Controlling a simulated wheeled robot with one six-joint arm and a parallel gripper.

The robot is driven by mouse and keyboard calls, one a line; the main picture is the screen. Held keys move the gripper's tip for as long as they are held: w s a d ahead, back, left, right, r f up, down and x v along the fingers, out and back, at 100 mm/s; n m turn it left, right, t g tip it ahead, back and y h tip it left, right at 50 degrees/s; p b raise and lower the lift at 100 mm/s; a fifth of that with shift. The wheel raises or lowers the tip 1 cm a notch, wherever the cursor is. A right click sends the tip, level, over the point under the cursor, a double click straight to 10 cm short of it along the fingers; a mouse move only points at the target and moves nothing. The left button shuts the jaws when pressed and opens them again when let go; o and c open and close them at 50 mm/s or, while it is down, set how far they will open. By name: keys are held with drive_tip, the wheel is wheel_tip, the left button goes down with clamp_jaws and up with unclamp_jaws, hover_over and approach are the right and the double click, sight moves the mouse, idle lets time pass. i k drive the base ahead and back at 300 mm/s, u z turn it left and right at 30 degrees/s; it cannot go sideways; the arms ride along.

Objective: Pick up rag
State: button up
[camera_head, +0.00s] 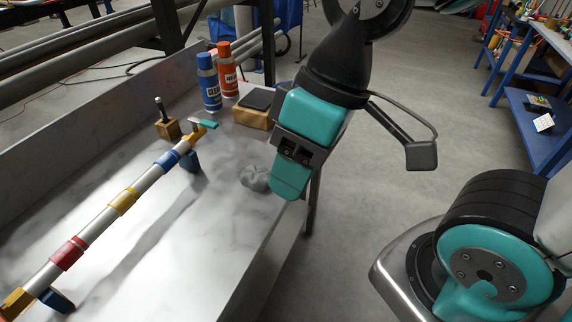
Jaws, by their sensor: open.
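The rag (255,178) is a small grey crumpled cloth. It lies on the pale marbled tabletop (222,222) near the table's right edge. My gripper (287,182) hangs just right of the rag in the picture, pointing down. Its teal finger covers or borders the rag's right side, and I cannot tell whether they touch. The gripper is open, with nothing seen between its fingers; the far finger is largely hidden.
A blue spray can (208,82) and an orange can (228,70) stand behind. A yellow-brown block with a dark top (254,108) sits near them. A long pipe with coloured bands (97,225) lies left on supports. A wooden block with a peg (167,127) stands behind it.

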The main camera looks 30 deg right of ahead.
sight(254, 178)
drive_tip(key=i, duration=0.45)
drive_tip(key=k, duration=0.55)
drive_tip(key=z, duration=0.7)
drive_tip(key=i, duration=0.4)
drive_tip(key=z, duration=0.7)
drive_tip(key=i, duration=1.35)
drive_tip(key=u, duration=0.9)
drive_tip(key=i, duration=0.3)
drive_tip(key=u, duration=0.2)
drive_tip(key=k, duration=0.5)
drive_tip(key=u, duration=0.85)
